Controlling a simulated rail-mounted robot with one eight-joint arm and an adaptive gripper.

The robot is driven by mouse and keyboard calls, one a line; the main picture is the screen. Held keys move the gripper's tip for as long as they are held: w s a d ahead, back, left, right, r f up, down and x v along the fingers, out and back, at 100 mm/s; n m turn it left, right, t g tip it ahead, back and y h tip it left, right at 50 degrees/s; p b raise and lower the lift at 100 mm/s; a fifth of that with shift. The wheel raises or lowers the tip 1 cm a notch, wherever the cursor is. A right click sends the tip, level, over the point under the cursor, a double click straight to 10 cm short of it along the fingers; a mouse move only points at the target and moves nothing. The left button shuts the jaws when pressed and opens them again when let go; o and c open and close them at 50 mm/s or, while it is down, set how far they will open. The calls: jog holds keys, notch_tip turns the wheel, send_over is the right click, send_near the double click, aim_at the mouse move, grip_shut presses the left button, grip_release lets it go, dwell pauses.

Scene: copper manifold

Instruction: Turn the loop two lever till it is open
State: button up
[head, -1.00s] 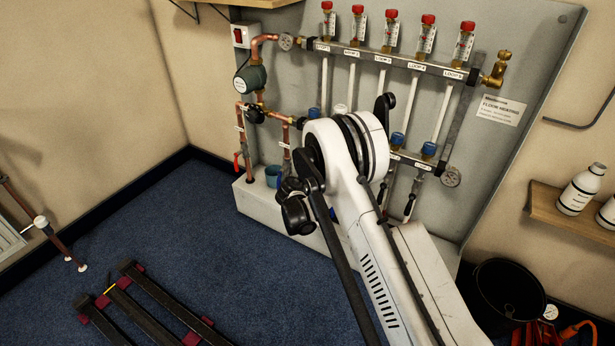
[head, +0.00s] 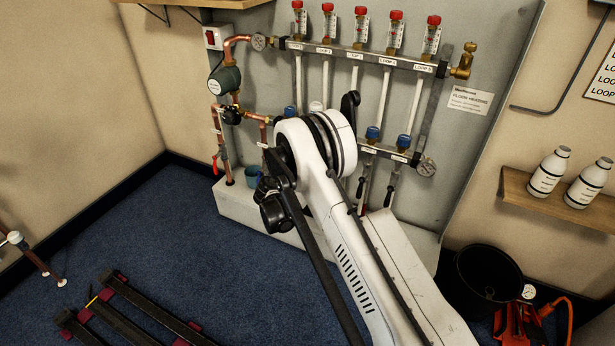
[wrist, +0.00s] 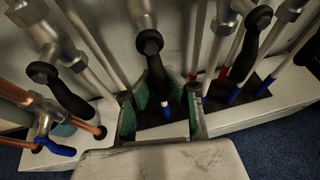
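In the wrist view, my gripper (wrist: 165,112) is open, its green-padded fingers apart. A black lever (wrist: 152,62) on a metal valve hangs down toward the space between the fingers, and its lower end reaches between them. I cannot tell whether a finger touches it. No loop label is readable in this view, so I cannot tell which loop this lever serves. Similar black levers hang to the left (wrist: 62,88) and right (wrist: 250,38). In the head view, the manifold's upper bar (head: 365,57) carries loop labels; my arm hides my gripper and part of the lower bar (head: 400,157).
A black bucket (head: 487,280) and a shelf with bottles (head: 545,203) are at right.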

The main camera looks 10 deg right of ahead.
jog(key=o, duration=0.6)
jog(key=shift+o, duration=0.2)
jog(key=shift+s, duration=0.15)
jog(key=v, duration=1.1)
jog(key=shift+s+a+r, duration=0.2)
jog(key=shift+s+a, duration=0.05)
jog(key=shift+s, duration=0.05)
